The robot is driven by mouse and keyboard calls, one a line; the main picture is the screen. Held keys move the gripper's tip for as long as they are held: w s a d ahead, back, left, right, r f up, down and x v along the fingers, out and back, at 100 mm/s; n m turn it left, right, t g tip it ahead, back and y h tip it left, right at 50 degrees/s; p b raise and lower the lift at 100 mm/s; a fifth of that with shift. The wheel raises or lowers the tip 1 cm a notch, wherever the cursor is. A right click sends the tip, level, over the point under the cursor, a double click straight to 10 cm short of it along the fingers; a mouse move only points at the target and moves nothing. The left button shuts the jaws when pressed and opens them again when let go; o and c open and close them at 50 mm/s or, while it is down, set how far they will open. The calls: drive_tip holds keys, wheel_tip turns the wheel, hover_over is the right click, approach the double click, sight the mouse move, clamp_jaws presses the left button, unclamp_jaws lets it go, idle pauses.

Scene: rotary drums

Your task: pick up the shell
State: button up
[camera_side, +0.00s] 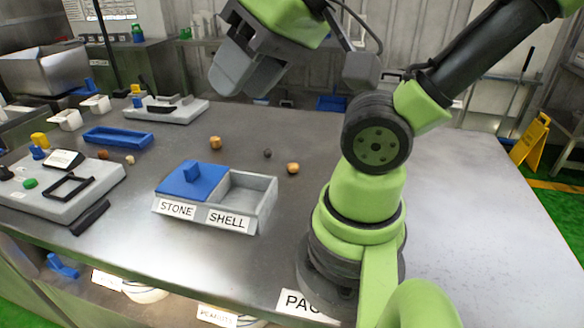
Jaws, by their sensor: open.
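Two small orange-brown pieces (215,143) (293,168) and a small dark grey piece (267,153) lie apart on the metal table. They are too small to tell for sure which is a shell. A two-part bin stands in front of them. Its STONE side has a blue lid (192,181) on it, and its SHELL side (262,190) is uncovered, with no piece visible in it. My gripper (243,82) is open, high above the table's far side, up and left of the grey piece in the picture. Nothing shows between its fingers.
A control box (85,192) with buttons stands at the left, with small brown and tan bits (130,159) behind it. A blue tray (118,137) and another grey device (180,108) lie farther back. The table (460,210) is clear on the right.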

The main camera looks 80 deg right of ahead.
drive_tip(key=o, duration=0.4)
